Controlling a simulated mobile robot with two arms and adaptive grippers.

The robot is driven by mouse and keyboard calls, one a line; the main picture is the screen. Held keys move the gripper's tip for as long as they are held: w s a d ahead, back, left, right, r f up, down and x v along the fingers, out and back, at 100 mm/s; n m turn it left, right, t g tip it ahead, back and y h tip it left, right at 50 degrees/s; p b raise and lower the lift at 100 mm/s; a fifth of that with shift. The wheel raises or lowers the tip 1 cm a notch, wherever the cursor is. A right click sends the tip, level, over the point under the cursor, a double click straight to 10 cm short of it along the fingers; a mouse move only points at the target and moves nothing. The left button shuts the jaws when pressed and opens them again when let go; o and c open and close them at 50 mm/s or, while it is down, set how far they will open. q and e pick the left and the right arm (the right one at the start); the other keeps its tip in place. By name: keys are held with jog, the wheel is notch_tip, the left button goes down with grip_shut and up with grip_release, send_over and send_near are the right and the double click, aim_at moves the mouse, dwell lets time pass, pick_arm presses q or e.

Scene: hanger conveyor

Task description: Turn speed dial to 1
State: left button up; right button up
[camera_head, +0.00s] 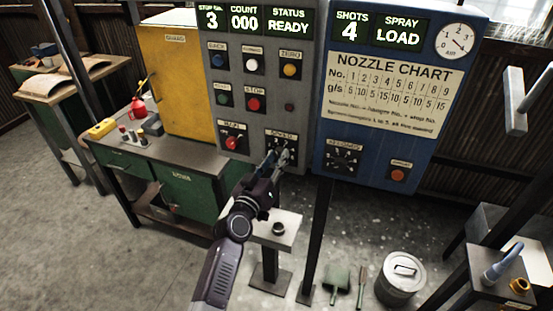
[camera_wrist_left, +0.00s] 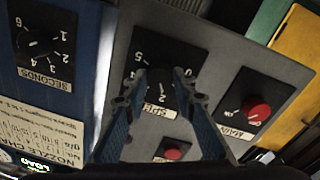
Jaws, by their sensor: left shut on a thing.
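The speed dial (camera_head: 281,143) is a black knob on a dark square plate at the lower right of the grey control panel (camera_head: 263,100). In the left wrist view its plate (camera_wrist_left: 149,57) appears upside down, with white numbers around the knob and a partly covered label below. My left gripper (camera_head: 280,157) reaches up from below to the dial. In the left wrist view its two blue-grey fingers (camera_wrist_left: 160,88) close on the knob from both sides. The fingers cover most of the knob, so I cannot tell which number it points to. My right gripper is not in view.
The red main switch (camera_head: 234,142) is left of the dial, and the red stop button (camera_head: 253,104) is above. A blue panel (camera_head: 320,135) with a seconds dial (camera_head: 343,159) stands close on the right. A small pedestal (camera_head: 284,240) is below my arm.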

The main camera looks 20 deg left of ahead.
pick_arm(q)
jog(key=n, duration=0.4)
jog(key=shift+n, duration=1.4)
jog(key=o, duration=1.2)
jog(key=shift+c, duration=0.2)
jog(key=shift+s, duration=0.1)
jog(key=shift+s+f, duration=0.15)
jog(key=shift+s, duration=0.2)
jog(key=s, duration=1.1)
jog(key=shift+a, duration=0.45)
